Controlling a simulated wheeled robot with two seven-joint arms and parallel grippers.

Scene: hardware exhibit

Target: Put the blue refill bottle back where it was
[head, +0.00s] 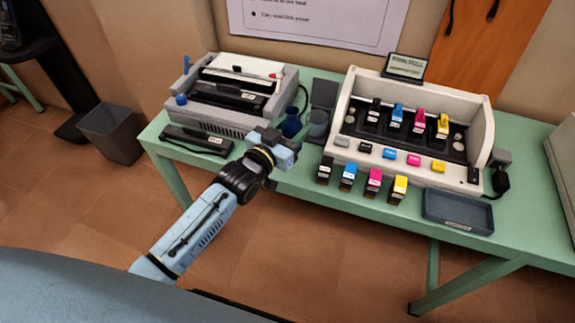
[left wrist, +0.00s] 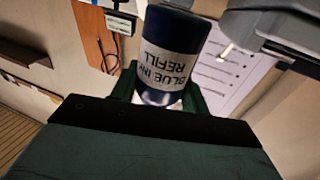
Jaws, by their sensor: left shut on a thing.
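The blue refill bottle (head: 292,127) shows in the head view just beyond my left gripper (head: 284,143), between the typewriter-like machine and the white ink station. In the left wrist view the bottle (left wrist: 172,60) is dark blue with a grey label reading "BLUE INK REFILL", upside down in that picture. My left gripper (left wrist: 165,92) is shut on it, with a green finger on each side. The gripper hides its lower part in the head view, so I cannot tell whether it touches the table. My right gripper is in neither view.
A grey cup (head: 318,124) stands close right of the bottle, before a dark upright block (head: 323,95). The white ink station (head: 349,112) has several cartridges in and before it. A dark tray (head: 458,211) lies right. The green table's (head: 300,190) front edge is near.

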